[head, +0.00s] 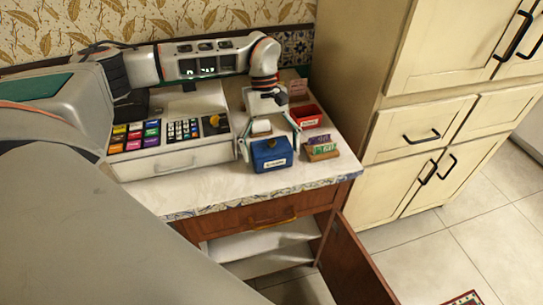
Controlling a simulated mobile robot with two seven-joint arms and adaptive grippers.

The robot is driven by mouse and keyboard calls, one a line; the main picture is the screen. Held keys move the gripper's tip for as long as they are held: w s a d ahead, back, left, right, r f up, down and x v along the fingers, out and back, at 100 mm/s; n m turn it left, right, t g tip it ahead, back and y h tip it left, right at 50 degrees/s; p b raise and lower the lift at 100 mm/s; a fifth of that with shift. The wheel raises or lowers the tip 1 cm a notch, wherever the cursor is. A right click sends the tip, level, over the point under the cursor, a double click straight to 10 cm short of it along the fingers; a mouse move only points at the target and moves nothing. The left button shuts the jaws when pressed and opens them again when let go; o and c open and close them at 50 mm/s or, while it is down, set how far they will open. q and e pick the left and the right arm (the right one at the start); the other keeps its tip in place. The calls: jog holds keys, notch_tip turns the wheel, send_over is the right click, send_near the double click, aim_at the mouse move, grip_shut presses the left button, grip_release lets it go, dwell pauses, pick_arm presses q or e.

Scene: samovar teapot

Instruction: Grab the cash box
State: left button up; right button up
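A small blue box (272,155) with a white front label stands upright on the counter, right of the cash register. I take it as the cash box; the label is too small to read. My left gripper (269,146) comes down over it from behind. Its fingers are spread wide, one at the left side of the box and one at the right. I cannot tell whether the fingertips touch the box. The gripper's body hides part of the area behind the box. My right gripper is not in view.
The cash register (172,158) with coloured keys stands close on the left. A red box (307,116) and a small holder with green and purple cards (322,148) stand close on the right. The counter's front strip (200,194) is clear. A cabinet door (352,262) hangs open below.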

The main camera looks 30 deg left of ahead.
pick_arm(q)
jog(key=c, duration=0.9)
